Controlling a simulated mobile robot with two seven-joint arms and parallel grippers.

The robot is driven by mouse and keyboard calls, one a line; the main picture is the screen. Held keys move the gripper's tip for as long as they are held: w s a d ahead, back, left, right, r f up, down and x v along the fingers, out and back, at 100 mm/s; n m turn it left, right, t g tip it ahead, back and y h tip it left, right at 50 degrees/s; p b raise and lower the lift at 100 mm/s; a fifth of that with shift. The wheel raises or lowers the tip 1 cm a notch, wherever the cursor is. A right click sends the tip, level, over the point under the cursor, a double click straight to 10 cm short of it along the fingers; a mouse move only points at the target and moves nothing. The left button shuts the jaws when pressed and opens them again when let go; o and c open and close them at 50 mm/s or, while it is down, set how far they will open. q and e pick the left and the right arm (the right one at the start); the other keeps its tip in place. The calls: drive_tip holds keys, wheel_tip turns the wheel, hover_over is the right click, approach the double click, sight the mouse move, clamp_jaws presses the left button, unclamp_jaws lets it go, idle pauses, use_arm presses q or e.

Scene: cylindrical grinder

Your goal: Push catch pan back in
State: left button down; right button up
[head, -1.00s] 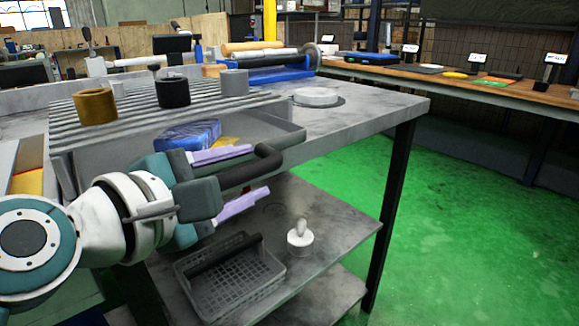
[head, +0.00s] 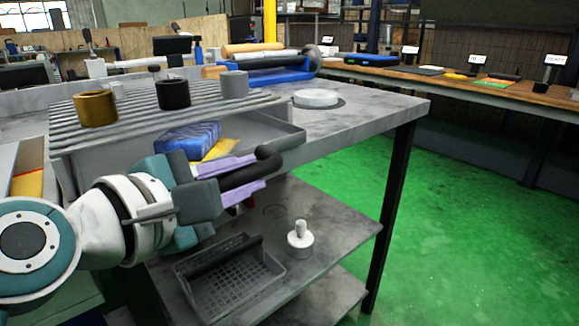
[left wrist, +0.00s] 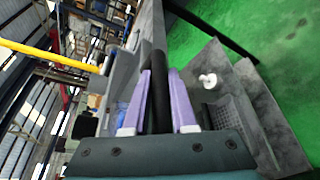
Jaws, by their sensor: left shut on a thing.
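The catch pan (head: 262,138) is a grey tray that stands pulled out under the slatted top of the grey bench. A blue block (head: 187,139) and a yellow cloth-like thing (head: 221,149) lie in it. Its dark bar handle (head: 268,160) runs along its front. My left gripper (head: 248,172) is shut on this handle, with one lilac finger above it and one below. In the left wrist view the dark handle (left wrist: 160,100) runs between the two lilac fingers. My right gripper is not in view.
Brown, black and grey cylinders (head: 173,94) stand on the slatted top. A white disc (head: 316,98) lies on the bench at right. A grey basket (head: 232,280) and a white knobbed piece (head: 300,240) stand on the lower shelf. The green floor at right is clear.

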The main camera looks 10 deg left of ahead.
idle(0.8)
use_arm(q)
drive_tip(key=w+a, duration=0.2)
drive_tip(key=shift+a, duration=0.35)
drive_tip(key=c, duration=0.7)
unclamp_jaws()
drive_tip(key=shift+d, duration=0.1)
drive_tip(key=shift+c, duration=0.2)
drive_tip(key=shift+s, duration=0.15)
drive_tip(key=p+v, duration=0.1)
drive_tip(key=v, duration=0.8)
drive_tip(key=shift+s+r+p, duration=0.15)
drive_tip(key=shift+s+p, duration=0.2)
drive_tip(key=shift+p, duration=0.05)
